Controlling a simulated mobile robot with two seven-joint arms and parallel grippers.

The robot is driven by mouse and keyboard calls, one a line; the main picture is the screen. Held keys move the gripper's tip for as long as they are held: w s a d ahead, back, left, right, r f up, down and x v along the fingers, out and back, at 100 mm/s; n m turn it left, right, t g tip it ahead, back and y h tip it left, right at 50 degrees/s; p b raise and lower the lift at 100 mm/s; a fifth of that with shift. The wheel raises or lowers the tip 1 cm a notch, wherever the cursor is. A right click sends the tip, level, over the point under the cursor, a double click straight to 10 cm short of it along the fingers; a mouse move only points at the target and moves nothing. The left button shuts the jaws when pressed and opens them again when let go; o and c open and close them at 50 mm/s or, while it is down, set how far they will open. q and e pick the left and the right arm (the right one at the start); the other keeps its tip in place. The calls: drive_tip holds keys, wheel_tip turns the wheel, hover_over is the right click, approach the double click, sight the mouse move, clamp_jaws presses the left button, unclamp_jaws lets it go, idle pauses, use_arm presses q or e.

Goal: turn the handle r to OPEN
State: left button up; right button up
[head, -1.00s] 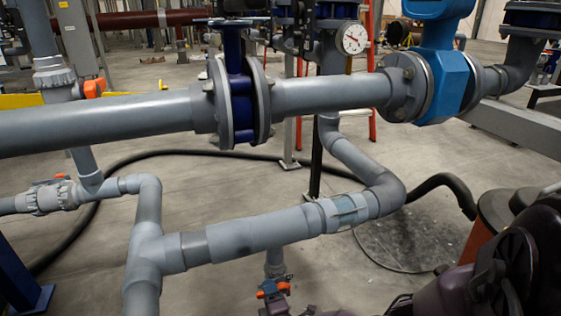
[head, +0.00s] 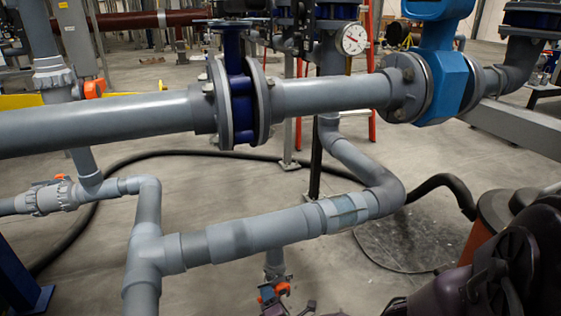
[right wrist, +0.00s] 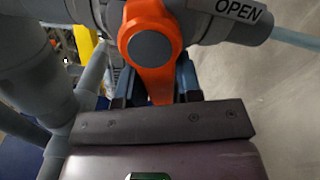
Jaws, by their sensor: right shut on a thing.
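The orange handle r (right wrist: 150,45) sits on a grey valve below the lower grey pipe. In the right wrist view its round hub is at the top and its lever points down between my fingers. My right gripper (right wrist: 156,88) is shut on that lever, with blue-grey fingers on either side. The word OPEN (right wrist: 238,10) is printed on the grey pipe to the right of the hub. In the head view the handle (head: 283,288) and my right gripper (head: 270,297) show small at the bottom edge, partly hiding each other. My left gripper is not in view.
A larger pipe (head: 100,122) with a dark blue valve (head: 240,98) crosses higher up. A black hose (head: 165,153) lies on the floor behind.

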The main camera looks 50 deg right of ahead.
drive_tip(key=n, duration=0.2)
drive_tip(key=f+n, duration=0.1)
drive_tip(key=shift+s+d+f, duration=0.1)
drive_tip(key=shift+s+d, duration=0.15)
drive_tip(key=shift+d, duration=0.05)
drive_tip(key=d+n, duration=0.1)
drive_tip(key=n, duration=0.3)
drive_tip(key=s+d+f+n, duration=0.1)
drive_tip(key=n, duration=0.3)
drive_tip(key=s+d+n+p, duration=0.1)
drive_tip(key=n, duration=0.2)
drive_tip(key=shift+d+f+n, duration=0.1)
drive_tip(key=shift+f+n, duration=0.15)
drive_tip(key=shift+n, duration=0.15)
drive_tip(key=o, duration=1)
drive_tip(key=shift+o, duration=1.6)
drive_tip(key=shift+w, duration=0.1)
